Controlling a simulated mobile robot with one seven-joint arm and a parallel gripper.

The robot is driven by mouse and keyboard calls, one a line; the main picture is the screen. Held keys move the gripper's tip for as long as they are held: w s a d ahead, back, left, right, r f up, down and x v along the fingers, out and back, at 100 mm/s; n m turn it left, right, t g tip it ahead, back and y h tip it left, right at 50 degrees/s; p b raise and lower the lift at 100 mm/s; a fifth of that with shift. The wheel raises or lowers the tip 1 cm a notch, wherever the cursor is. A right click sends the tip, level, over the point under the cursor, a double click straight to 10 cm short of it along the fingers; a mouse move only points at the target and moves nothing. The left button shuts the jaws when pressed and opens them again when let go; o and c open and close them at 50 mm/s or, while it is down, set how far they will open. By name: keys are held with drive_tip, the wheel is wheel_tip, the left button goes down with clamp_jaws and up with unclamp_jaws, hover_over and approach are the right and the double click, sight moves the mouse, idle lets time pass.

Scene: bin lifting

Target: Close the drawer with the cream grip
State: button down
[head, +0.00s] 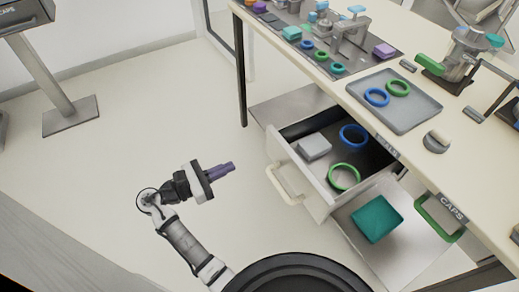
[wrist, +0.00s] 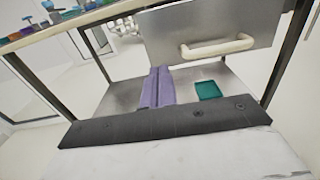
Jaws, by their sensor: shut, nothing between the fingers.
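The drawer (head: 312,200) with the cream grip (head: 284,186) stands pulled out under the table in the head view. A blue ring (head: 354,136), a green ring (head: 344,177) and a pale grey block (head: 314,147) lie in it. In the wrist view the drawer's grey front (wrist: 205,30) and cream grip (wrist: 217,46) are ahead, above and right of my fingers. My gripper (head: 229,169), with purple fingers, is shut and empty. It is left of the grip and apart from it. It also shows in the wrist view (wrist: 158,72).
A green grip (head: 440,218) marks another drawer at the right, beside the label "CAPS". A teal box (head: 377,219) sits on the lower shelf (head: 408,252). The tabletop (head: 440,150) carries a grey tray (head: 380,90) with rings. The floor around my gripper is clear.

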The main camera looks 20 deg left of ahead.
sight(271, 147)
drive_tip(key=p+x, duration=0.2)
drive_tip(key=x, duration=1)
